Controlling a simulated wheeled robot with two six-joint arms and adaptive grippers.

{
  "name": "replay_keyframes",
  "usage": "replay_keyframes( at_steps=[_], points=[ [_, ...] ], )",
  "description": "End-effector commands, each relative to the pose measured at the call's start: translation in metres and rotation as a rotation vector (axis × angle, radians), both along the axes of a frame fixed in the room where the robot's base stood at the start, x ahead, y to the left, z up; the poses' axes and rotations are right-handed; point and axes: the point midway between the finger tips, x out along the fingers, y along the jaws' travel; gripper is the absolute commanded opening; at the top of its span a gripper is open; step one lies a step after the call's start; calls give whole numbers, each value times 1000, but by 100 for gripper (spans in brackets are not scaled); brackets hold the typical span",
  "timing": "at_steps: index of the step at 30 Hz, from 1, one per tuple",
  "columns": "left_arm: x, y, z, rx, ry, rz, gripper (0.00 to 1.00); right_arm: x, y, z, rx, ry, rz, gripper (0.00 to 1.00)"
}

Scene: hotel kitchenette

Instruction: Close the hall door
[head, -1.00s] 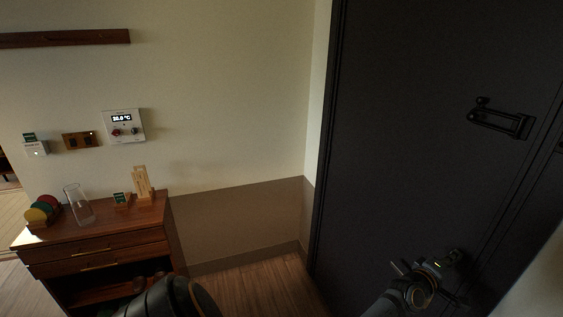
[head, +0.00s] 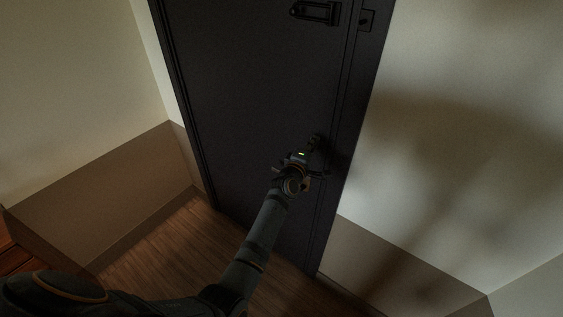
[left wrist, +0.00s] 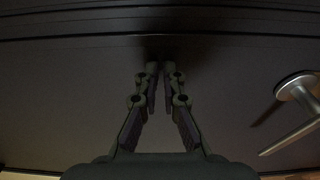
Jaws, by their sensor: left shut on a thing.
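The dark hall door (head: 245,85) fills the middle of the head view. It looks about flush with its frame; I cannot tell whether it is fully shut. My left gripper (head: 305,160) is at the right part of the door, below the bar latch. In the left wrist view its fingers (left wrist: 158,72) are nearly together against the dark panel, shut on a part of the door too dark to make out. A metal lever handle (left wrist: 297,95) stands to the right of the fingers, apart from them. My right gripper is out of view.
A dark bar latch (head: 315,12) is high on the door, with a plate (head: 367,18) on the frame beside it. Pale walls with brown lower panels flank the door. The wooden floor (head: 165,255) before it is clear. Wooden furniture (head: 12,258) shows at the left edge.

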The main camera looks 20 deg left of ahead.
Motion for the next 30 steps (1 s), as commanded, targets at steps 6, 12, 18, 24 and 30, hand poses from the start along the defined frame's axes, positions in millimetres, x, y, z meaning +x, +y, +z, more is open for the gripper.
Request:
replay_keyframes(
  at_steps=[6, 12, 18, 24, 30],
  points=[
    [-57, 9, 7, -6, -10, 2, 0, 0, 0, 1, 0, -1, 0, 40],
    [-104, 17, 5, -4, -6, 1, 0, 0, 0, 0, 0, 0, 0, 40],
    [-126, 21, 3, -2, -4, 0, 0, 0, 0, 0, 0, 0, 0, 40],
    [-129, 21, 3, -1, -4, 0, 0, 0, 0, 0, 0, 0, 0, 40],
    [-129, 20, -11, 23, 19, -3, 0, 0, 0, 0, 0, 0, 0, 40]
  ],
)
